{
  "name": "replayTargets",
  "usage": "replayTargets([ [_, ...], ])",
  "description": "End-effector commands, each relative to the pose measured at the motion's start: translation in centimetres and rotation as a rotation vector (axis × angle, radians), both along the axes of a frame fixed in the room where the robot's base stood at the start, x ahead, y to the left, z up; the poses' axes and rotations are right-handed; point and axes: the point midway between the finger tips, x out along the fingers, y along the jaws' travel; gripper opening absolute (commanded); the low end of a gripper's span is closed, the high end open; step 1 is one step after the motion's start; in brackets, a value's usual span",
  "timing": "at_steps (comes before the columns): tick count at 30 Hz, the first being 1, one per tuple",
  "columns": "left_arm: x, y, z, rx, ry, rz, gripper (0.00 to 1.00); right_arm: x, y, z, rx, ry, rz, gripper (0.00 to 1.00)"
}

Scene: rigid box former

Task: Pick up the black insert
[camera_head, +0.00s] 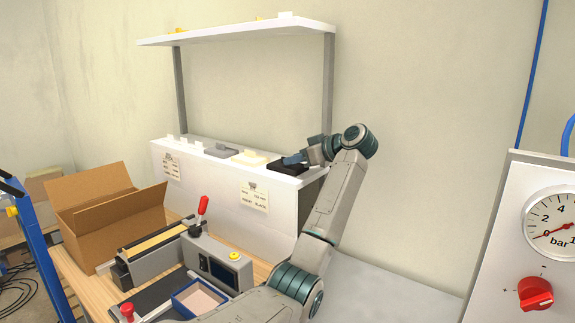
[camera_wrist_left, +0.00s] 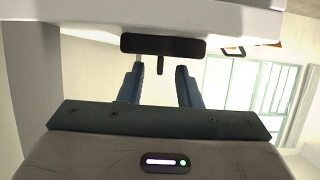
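The black insert (camera_head: 291,169) lies at the right end of the white ledge, partly covered by my gripper in the head view. In the left wrist view the black insert (camera_wrist_left: 164,45) shows as a dark bar with a small upright tab. My left gripper (camera_head: 295,159) is just above it. In the left wrist view the two blue fingers of the left gripper (camera_wrist_left: 159,72) are apart, with the tab between them and a gap on each side. Whether the fingertips overlap the tab in depth is unclear. My right gripper is not in view.
A cream insert (camera_head: 256,158), a grey insert (camera_head: 222,151) and a white one stand left on the same ledge (camera_head: 225,190). A shelf (camera_head: 235,31) runs above. An open cardboard box (camera_head: 110,215), a machine with a red lever (camera_head: 203,205) and a blue-edged tray (camera_head: 199,300) stand below.

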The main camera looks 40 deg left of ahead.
Motion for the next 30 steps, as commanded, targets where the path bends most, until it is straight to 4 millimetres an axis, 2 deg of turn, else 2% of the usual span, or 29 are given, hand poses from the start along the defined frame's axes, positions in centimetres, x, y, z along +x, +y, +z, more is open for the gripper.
replayTargets([
  [3,-0.1,0.9,-0.3,0.0,0.001,0.001,0.31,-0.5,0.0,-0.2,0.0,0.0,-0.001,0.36],
  [10,-0.1,1.0,-0.5,-0.001,0.0,0.0,0.31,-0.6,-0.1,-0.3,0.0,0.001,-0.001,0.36],
  [11,-0.1,1.0,-0.5,-0.001,0.0,0.0,0.27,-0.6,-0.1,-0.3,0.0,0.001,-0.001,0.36],
  [15,-0.1,1.0,-0.4,0.0,0.0,0.0,0.0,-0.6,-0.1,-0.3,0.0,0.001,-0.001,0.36],
  [26,-0.1,0.9,-0.3,0.0,-0.001,0.0,0.0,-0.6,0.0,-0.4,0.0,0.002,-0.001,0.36],
  [30,-0.1,1.0,1.2,0.0,-0.002,0.0,0.0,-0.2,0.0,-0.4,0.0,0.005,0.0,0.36],
])
